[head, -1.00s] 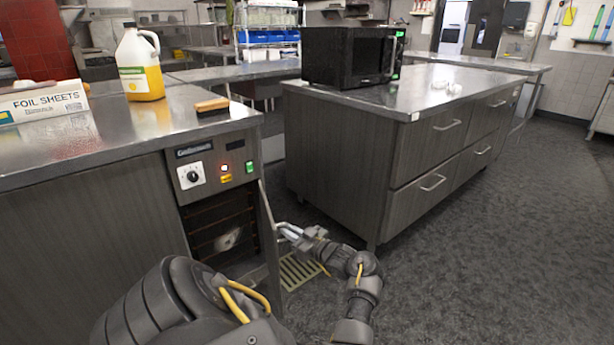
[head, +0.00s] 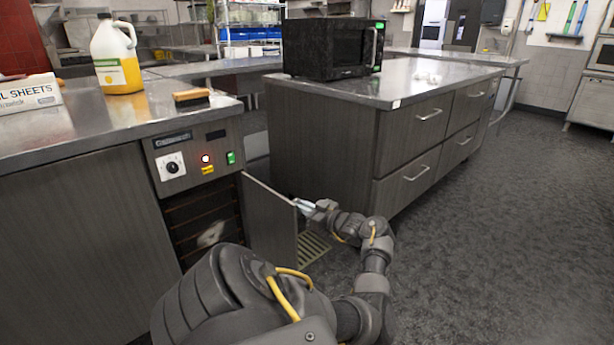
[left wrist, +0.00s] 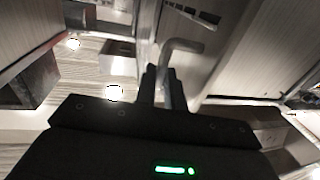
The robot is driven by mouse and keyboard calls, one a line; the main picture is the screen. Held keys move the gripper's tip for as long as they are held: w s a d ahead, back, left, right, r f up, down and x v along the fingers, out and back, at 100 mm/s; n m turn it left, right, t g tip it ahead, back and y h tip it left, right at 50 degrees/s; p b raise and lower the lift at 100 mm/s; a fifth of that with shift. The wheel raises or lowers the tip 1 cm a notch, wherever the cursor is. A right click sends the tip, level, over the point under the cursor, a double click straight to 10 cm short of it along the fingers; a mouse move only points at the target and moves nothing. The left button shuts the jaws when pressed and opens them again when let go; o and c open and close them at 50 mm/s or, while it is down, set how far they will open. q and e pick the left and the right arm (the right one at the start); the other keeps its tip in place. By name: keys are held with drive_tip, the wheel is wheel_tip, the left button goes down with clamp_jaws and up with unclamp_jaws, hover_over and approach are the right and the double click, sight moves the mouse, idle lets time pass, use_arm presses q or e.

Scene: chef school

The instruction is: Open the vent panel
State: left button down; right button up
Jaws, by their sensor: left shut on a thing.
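The vent panel (head: 270,220) is a grey wood-grain door hinged below the control box at the end of the left counter. It stands swung out, and the dark cavity (head: 203,225) with its rack bars shows behind it. My left gripper (head: 308,205) is at the panel's free edge, shut on its handle. In the left wrist view the gripper's fingers (left wrist: 163,88) are close together at the grey, bent bar handle (left wrist: 187,47). Just how the fingers meet the bar is partly hidden. My right gripper is not in view.
The control box (head: 190,158) has a dial and lit buttons. A drawer island (head: 325,145) carrying a black microwave (head: 333,48) stands behind the panel. A floor grate (head: 312,247) lies beside the panel. Open floor (head: 480,240) is to the right.

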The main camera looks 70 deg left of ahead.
use_arm(q)
drive_tip(key=shift+s+a+r, duration=0.15)
drive_tip(key=shift+s+a, duration=0.05)
drive_tip(key=shift+s, duration=0.05)
drive_tip(key=c, duration=1.8)
unclamp_jaws()
drive_tip(key=shift+o, duration=1.2)
drive_tip(key=shift+s+a, duration=0.1)
drive_tip(key=shift+s, duration=0.05)
drive_tip(key=shift+o, duration=0.3)
drive_tip(key=v, duration=1.1)
drive_tip(key=shift+w+p, duration=0.3)
drive_tip(key=shift+p, duration=0.05)
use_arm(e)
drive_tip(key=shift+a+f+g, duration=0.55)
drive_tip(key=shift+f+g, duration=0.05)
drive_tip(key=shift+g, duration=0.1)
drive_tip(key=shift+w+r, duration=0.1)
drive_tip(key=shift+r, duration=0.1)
